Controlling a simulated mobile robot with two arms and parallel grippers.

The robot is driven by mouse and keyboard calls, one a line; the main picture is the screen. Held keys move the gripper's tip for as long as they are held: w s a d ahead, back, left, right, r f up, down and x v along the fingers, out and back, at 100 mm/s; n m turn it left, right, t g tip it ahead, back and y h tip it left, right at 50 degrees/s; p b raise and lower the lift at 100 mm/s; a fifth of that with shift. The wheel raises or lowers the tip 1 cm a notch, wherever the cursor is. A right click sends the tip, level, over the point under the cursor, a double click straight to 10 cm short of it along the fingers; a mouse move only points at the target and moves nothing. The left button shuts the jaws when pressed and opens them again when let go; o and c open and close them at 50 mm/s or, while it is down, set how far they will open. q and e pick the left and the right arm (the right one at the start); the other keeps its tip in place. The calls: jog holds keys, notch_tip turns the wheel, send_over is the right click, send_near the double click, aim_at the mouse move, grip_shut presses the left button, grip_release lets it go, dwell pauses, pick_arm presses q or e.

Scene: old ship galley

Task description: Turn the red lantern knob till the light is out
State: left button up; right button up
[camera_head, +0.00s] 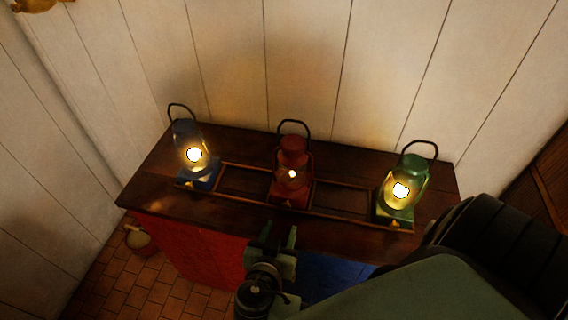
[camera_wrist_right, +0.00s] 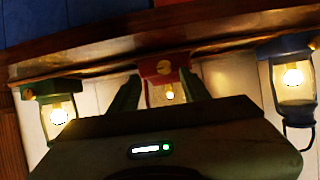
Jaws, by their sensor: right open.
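The red lantern (camera_head: 291,148) stands upright in the middle of the dark wooden counter. Its light is lit, but its glow is smaller than in the other two lanterns. The wrist view is upside down and shows the red lantern (camera_wrist_right: 152,72) with a round brass knob (camera_wrist_right: 163,67) on its base. My right gripper (camera_head: 280,232) is open and empty at the counter's front edge, short of the lantern. In the right wrist view its fingers (camera_wrist_right: 160,82) stand on either side of the red lantern, with the knob between their lines. My left gripper is out of view.
A lit blue lantern (camera_head: 203,179) stands at the left and a lit green lantern (camera_head: 393,213) at the right. A low wooden rail (camera_head: 245,201) runs around the lantern places. A plank wall (camera_head: 300,60) rises close behind. A small bucket (camera_head: 137,239) is on the tiled floor.

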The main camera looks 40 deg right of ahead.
aim_at(286, 207)
jog(key=shift+w+d+r, duration=0.15)
jog(key=shift+w+d, duration=0.05)
jog(key=shift+w, duration=0.35)
jog(key=p+x, duration=0.2)
jog(key=x, duration=0.4)
jog(key=shift+d, duration=0.1)
jog(key=shift+w+d, duration=0.25)
grip_shut()
